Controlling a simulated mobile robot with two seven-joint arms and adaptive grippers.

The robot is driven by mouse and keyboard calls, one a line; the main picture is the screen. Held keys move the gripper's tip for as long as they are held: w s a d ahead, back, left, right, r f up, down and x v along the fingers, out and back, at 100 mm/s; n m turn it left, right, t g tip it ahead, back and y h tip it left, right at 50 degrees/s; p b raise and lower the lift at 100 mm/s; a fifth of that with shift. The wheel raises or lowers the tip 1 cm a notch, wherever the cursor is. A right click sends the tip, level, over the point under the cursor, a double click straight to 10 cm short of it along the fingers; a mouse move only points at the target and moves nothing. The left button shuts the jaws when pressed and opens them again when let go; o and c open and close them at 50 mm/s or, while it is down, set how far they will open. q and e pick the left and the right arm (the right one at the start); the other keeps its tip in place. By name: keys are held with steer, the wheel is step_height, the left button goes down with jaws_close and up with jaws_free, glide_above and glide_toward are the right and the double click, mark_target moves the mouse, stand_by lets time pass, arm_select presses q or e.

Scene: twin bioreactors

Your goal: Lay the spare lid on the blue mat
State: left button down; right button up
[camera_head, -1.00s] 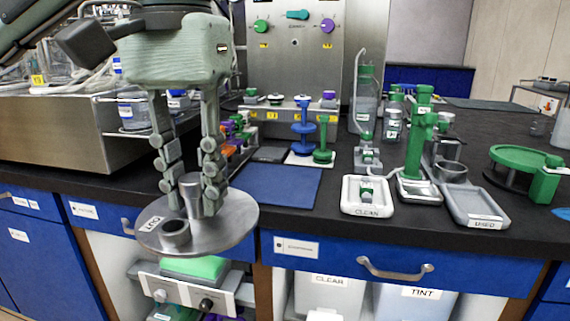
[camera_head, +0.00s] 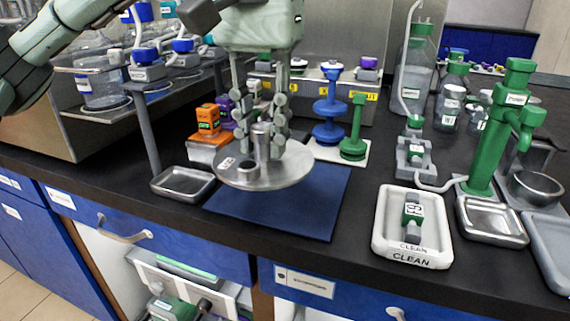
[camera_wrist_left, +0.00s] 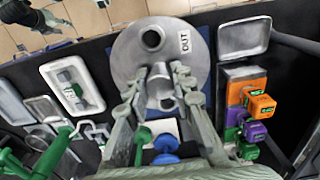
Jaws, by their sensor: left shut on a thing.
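The spare lid (camera_head: 290,170) is a round grey metal disc with a central post, a short open port and a small label. My left gripper (camera_head: 262,146) is shut on its post and holds it level over the blue mat (camera_head: 318,207). In the left wrist view the fingers (camera_wrist_left: 160,88) close around the post of the lid (camera_wrist_left: 128,62), and the label reads OUT. The lid hides the back left part of the mat. I cannot tell how small the gap between lid and mat is. My right gripper is not in view.
A small metal tray (camera_head: 183,184) stands left of the mat. A white CLEAN tray (camera_head: 379,222) stands to its right. Blue (camera_head: 329,110) and green (camera_head: 354,135) stands are behind, and orange blocks (camera_head: 208,120) are at the back left. The mat's front right is bare.

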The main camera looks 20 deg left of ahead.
mark_target(284, 161)
arm_select(q)
steer(key=w+f, duration=0.1)
steer(key=w, duration=0.1)
steer(key=w+f, duration=0.1)
steer(key=w, duration=0.1)
steer(key=w+f, duration=0.1)
steer(key=w, duration=0.1)
steer(key=shift+w+d+f, duration=0.15)
steer(key=shift+d+f, duration=0.15)
step_height(284, 161, down, 4)
steer(key=shift+r+p, duration=0.2)
steer(key=shift+p, duration=0.1)
steer(key=shift+f, duration=0.2)
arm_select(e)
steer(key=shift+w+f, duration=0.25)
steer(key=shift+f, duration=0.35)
arm_select(q)
steer(key=shift+f, duration=0.1)
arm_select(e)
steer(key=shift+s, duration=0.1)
arm_select(q)
steer(key=c, duration=1.8)
jaws_free()
steer(key=shift+f, duration=0.1)
steer(key=o, duration=0.5)
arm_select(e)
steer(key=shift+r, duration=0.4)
